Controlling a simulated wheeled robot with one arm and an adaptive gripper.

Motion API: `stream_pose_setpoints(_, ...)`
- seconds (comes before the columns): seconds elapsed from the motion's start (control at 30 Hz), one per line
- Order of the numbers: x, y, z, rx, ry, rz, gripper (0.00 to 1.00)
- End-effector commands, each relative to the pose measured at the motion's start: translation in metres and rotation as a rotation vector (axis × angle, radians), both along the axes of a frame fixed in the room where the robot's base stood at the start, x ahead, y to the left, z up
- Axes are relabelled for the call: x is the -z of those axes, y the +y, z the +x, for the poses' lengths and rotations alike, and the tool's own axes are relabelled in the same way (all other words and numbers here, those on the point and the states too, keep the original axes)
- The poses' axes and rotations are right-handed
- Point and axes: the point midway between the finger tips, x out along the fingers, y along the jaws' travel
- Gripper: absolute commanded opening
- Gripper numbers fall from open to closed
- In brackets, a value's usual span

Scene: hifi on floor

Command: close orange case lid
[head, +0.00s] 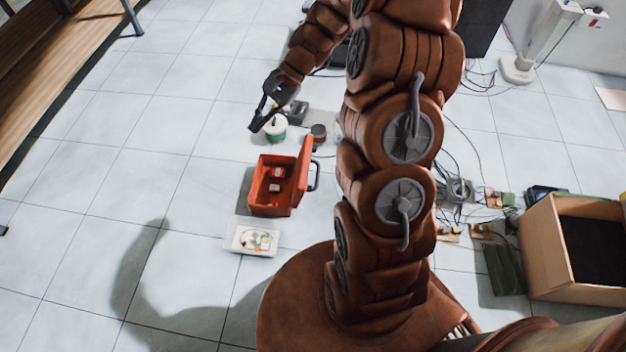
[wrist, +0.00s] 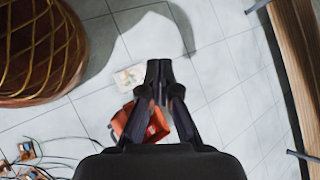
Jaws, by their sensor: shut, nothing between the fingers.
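The orange case (head: 269,197) stands on the tiled floor, left of my arm, with small red and white items inside. Its lid (head: 304,170) is open and stands up along the right side, with a dark handle beyond it. My gripper (head: 254,129) is shut and empty, above the floor behind the case in the head view. In the wrist view the shut fingertips (wrist: 159,66) cover part of the case (wrist: 124,122), which lies below them.
A white tray (head: 238,247) with small colourful items lies in front of the case. A white and green tub (head: 275,130) and a small dark red jar (head: 319,131) stand behind it. Cables and a cardboard box (head: 548,262) are at the right. Floor left of the case is clear.

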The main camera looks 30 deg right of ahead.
Motion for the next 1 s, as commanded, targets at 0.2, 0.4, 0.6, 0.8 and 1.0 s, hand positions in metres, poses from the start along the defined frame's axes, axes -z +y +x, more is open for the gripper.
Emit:
stream_pose_setpoints(0.2, 0.081, -0.041, 0.037, 0.193, 0.070, 0.084, 0.00)
stream_pose_setpoints(0.4, 0.153, -0.085, 0.061, 0.373, 0.129, 0.150, 0.00)
stream_pose_setpoints(0.6, 0.232, -0.134, 0.074, 0.556, 0.190, 0.207, 0.00)
stream_pose_setpoints(0.8, 0.317, -0.186, 0.072, 0.739, 0.253, 0.253, 0.00)
stream_pose_setpoints(1.0, 0.400, -0.234, 0.055, 0.912, 0.314, 0.288, 0.00)
